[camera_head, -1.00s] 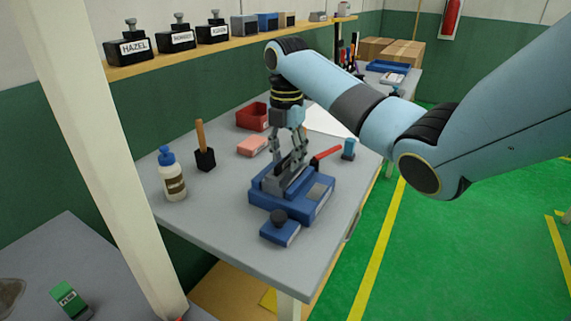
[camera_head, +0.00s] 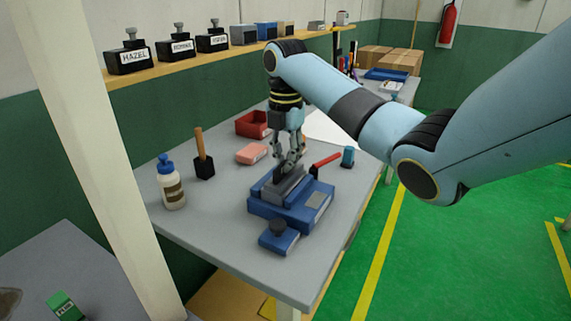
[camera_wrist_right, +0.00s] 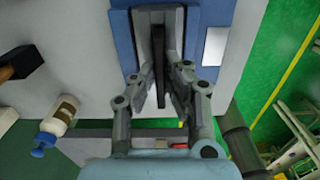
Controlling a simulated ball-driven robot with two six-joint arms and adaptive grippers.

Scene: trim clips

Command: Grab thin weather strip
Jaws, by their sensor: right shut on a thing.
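A thin dark strip (camera_wrist_right: 159,62), which I take for the weather strip, stands between the grey jaws (camera_wrist_right: 140,40) of a blue fixture. In the head view the blue fixture (camera_head: 265,208) sits on the grey bench, and only a little of the strip shows above its jaws. My right gripper (camera_head: 289,164) is directly above the fixture, pointing down, and is shut on the strip. In the right wrist view the fingers of my right gripper (camera_wrist_right: 160,95) lie on either side of the strip's near end. My left gripper is not in view.
A blue block with a black knob (camera_head: 278,238) lies before the fixture. A glue bottle (camera_head: 171,185), a brush (camera_head: 203,158), a pink block (camera_head: 251,154), a red bin (camera_head: 252,123) and a red-handled tool (camera_head: 326,160) surround it. The bench's front left is clear.

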